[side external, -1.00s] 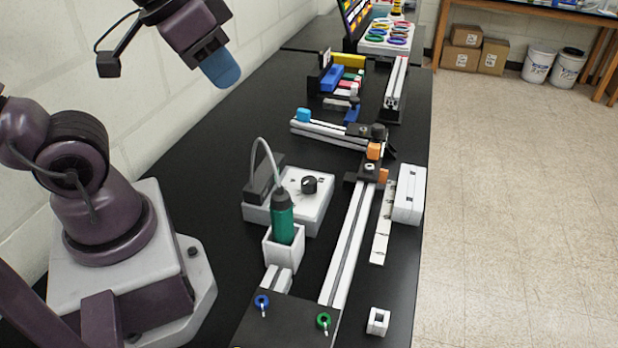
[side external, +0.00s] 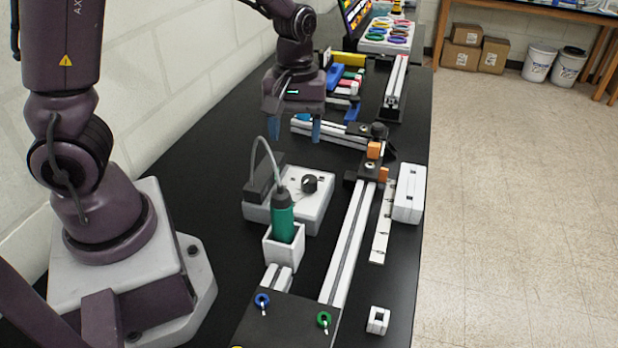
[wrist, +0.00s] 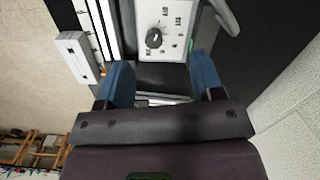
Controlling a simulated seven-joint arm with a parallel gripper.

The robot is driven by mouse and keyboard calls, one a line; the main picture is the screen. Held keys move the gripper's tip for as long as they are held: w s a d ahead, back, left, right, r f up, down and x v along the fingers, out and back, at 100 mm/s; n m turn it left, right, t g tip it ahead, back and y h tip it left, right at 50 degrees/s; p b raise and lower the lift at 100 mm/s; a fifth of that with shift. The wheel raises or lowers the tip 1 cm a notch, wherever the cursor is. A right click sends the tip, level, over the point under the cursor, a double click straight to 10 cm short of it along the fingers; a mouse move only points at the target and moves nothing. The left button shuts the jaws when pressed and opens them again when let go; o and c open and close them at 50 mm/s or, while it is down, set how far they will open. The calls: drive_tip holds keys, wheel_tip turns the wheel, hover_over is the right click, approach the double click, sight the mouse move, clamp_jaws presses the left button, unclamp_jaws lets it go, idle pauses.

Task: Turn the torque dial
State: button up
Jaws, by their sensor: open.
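The torque dial is a black round knob (side external: 310,184) on the top of a light grey box (side external: 318,210) in the side external view. In the wrist view the dial (wrist: 154,38) sits on the pale panel (wrist: 172,72) with small markings around it. My gripper (side external: 295,132) is open and empty, its two blue fingers pointing down, above and behind the dial. In the wrist view the gripper (wrist: 160,75) has its blue fingers spread wide, with the dial beyond their tips and roughly between them. The fingers do not touch the dial.
A green screwdriver (side external: 282,218) with a cable stands in a white holder (side external: 284,250) in front of the box. Aluminium rails (side external: 347,245) with an orange-tabbed clamp lie to the right. A white block (side external: 409,194) lies near the table's right edge.

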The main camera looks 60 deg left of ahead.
sight(309, 178)
drive_tip(key=w+a+f+n, duration=0.2)
drive_tip(key=w+a+n, duration=0.15)
drive_tip(key=n, duration=0.55)
drive_tip(key=shift+t+y, duration=0.3)
drive_tip(key=f, duration=1.2)
drive_tip(key=shift+w+d+f, duration=0.25)
drive_tip(key=shift+d+f, duration=0.15)
drive_tip(key=c, duration=0.9)
